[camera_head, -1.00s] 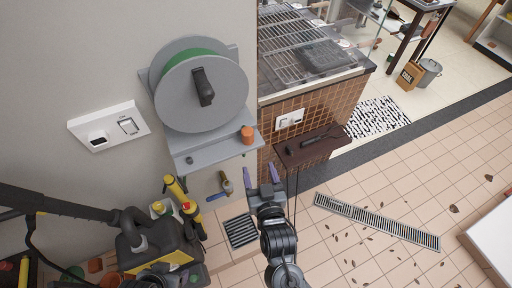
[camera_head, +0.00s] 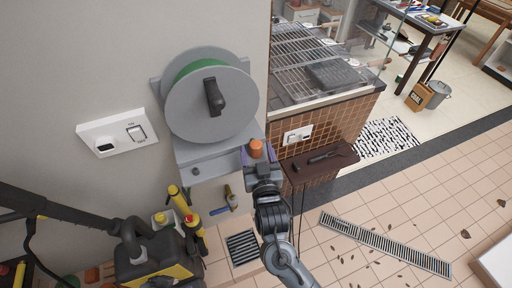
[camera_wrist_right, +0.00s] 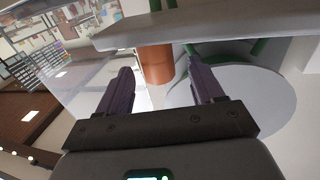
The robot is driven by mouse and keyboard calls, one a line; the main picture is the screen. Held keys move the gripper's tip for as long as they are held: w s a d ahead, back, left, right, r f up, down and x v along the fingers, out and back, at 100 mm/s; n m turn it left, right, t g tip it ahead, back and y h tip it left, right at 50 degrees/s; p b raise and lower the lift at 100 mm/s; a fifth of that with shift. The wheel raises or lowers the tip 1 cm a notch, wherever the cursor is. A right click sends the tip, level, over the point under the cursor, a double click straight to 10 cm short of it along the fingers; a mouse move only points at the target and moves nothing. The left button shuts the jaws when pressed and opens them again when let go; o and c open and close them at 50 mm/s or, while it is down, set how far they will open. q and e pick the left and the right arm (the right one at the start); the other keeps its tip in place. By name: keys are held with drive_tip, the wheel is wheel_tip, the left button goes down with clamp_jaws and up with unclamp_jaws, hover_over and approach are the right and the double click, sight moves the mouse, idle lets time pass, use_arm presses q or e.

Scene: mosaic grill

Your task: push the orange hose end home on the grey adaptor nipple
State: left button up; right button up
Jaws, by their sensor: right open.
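The orange hose end (camera_head: 256,148) is a short cylinder at the right side of the grey shelf (camera_head: 210,160) under the hose reel. My right gripper (camera_head: 258,158) is open at the shelf's right edge, just below the orange piece. In the right wrist view, the orange hose end (camera_wrist_right: 155,64) shows below the grey shelf (camera_wrist_right: 195,28), ahead of and between the two spread purple fingers of the right gripper (camera_wrist_right: 158,78); no clear contact shows. A small dark stub (camera_head: 196,172) stands on the shelf; I cannot tell if it is the grey adaptor nipple. My left gripper is not in view.
The reel (camera_head: 212,100) with green hose hangs on the wall above the shelf. A tap (camera_head: 230,198) with a blue handle is below. A brown side shelf (camera_head: 320,160) is at the right. A black-and-yellow machine (camera_head: 155,255) stands at lower left. The tiled floor at right is mostly open.

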drive_tip(key=shift+w+a+r, duration=0.15)
drive_tip(key=shift+w, duration=0.95)
drive_tip(key=shift+w+a+r, duration=0.1)
drive_tip(key=shift+w+a, duration=0.05)
drive_tip(key=shift+w, duration=0.95)
drive_tip(key=shift+c, duration=0.3)
drive_tip(key=c, duration=1)
